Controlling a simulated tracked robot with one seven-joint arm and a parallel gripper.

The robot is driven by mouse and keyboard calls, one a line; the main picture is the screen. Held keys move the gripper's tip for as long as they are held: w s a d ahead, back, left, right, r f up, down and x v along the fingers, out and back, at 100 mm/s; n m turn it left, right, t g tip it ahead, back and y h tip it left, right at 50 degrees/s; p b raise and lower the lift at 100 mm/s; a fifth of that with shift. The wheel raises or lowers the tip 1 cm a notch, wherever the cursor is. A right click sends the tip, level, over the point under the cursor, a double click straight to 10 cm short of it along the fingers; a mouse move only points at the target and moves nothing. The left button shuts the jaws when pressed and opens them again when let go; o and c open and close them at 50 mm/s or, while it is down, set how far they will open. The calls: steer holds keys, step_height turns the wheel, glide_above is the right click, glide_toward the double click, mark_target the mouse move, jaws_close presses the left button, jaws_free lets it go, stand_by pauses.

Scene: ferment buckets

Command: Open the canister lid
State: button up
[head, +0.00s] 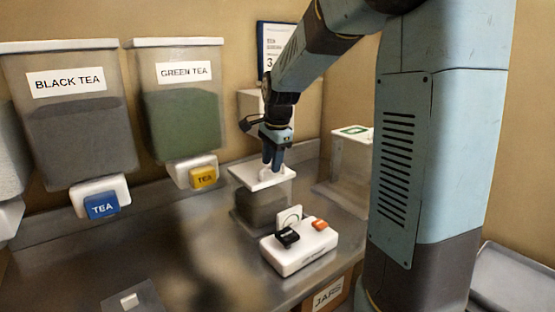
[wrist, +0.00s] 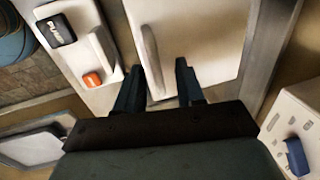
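The canister (head: 262,210) is a clear-sided box with dark contents, standing on the counter under a flat white lid (head: 247,178). The lid lies on top of the canister. My gripper (head: 272,167) points down at the lid from above. In the wrist view, the white lid (wrist: 205,45) fills the upper middle and has a raised ridge-like handle (wrist: 151,55). My two fingers (wrist: 160,88) are apart, with the handle's near end between them. No firm contact shows. The fingertips' exact height over the lid cannot be told.
A white switch box (head: 298,256) with black and orange buttons stands just in front of the canister. Another lidded box (head: 352,160) stands behind right. Black tea (head: 68,115) and green tea (head: 182,90) dispensers hang at left. Counter at front left is mostly clear.

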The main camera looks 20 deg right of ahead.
steer(key=shift+c, duration=0.4)
steer(key=shift+r, duration=0.1)
jaws_close()
